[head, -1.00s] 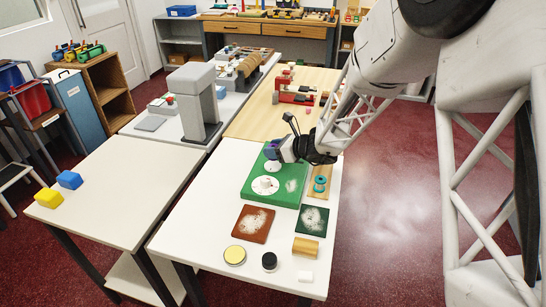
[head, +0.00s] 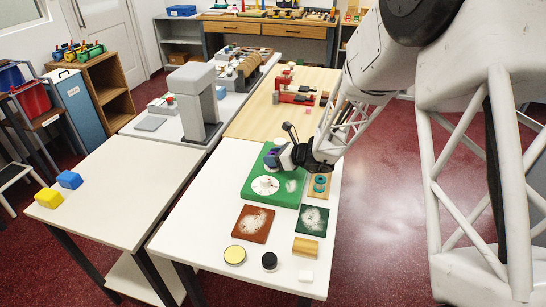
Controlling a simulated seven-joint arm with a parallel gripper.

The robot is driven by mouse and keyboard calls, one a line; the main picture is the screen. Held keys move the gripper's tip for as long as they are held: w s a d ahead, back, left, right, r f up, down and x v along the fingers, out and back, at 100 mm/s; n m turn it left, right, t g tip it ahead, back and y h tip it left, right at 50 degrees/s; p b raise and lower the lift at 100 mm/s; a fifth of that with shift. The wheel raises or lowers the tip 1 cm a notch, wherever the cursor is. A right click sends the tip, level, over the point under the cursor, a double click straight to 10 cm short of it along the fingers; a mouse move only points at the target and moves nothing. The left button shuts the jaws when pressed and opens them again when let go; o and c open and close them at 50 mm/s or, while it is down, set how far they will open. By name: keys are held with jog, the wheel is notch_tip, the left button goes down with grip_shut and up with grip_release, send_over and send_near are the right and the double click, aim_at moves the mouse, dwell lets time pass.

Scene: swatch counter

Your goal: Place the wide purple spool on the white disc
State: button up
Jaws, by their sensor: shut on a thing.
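My gripper (head: 279,158) is shut on the purple spool (head: 271,158), of which only a small part shows beside the fingers. It is over the back part of a green board (head: 255,195). A white disc (head: 265,186) with a small raised centre lies on the front left of the board. A second white disc further back on the board is now hidden behind my gripper and the spool. I cannot tell whether the spool touches anything below it.
A teal spool (head: 319,184) stands on a wooden tray (head: 318,195) right of the board. The table's left front is clear.

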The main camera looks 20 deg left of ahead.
jog(key=shift+f, duration=0.15)
jog(key=o, duration=0.9)
jog(key=shift+d+r, duration=0.1)
jog(key=shift+r, duration=0.1)
jog(key=v, duration=1.1)
jog(key=shift+s+d+r, duration=0.15)
jog(key=shift+d+r, duration=0.1)
jog(key=shift+d, duration=0.05)
dwell(0.3)
